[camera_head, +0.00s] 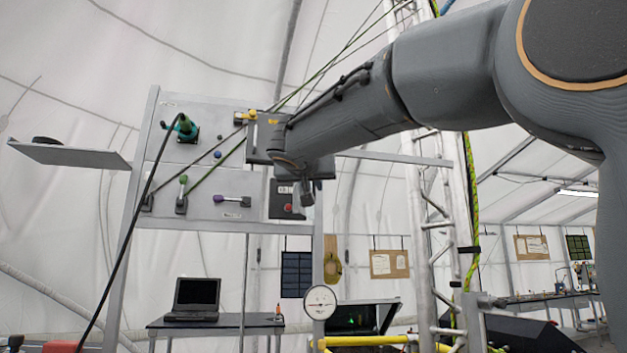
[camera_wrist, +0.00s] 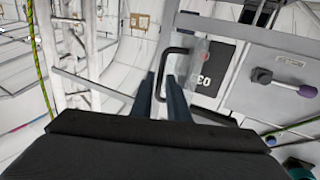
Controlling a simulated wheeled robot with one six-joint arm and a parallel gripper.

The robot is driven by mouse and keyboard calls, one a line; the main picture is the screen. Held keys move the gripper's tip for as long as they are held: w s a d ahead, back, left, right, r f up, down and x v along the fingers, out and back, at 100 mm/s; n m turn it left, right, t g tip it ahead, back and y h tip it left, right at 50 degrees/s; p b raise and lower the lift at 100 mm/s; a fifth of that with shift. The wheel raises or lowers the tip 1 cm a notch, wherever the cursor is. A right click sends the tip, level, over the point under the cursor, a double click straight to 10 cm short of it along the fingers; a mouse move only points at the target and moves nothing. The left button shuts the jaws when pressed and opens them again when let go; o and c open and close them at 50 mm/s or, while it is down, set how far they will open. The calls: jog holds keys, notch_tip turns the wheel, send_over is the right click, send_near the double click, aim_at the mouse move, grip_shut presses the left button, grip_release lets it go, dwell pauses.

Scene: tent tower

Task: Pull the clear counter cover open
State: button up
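The counter (camera_head: 281,200) is a dark box with light digits at the lower right of the grey panel in the head view. In the wrist view its dark face (camera_wrist: 216,68) shows digits turned over. The clear cover (camera_wrist: 201,52) stands in front of that face. A black bar handle (camera_wrist: 161,72) sits at the cover's left side. My gripper (camera_wrist: 163,77) has its two fingers apart, one on each side of the handle's bar, with gaps visible. Whether a finger touches the bar I cannot tell. In the head view my wrist hides part of the counter, cover and handle.
The panel (camera_head: 208,183) also carries a purple-ended lever (camera_head: 232,200), a green-handled lever (camera_head: 182,194) and a teal connector (camera_head: 186,128) with a black cable. Taut ropes run across the panel. A metal lattice tower (camera_head: 430,200) stands right of it.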

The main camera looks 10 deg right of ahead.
jog(key=shift+w+d, duration=0.2)
jog(key=shift+w, duration=0.25)
jog(key=shift+c, duration=0.5)
grip_shut()
dwell(0.6)
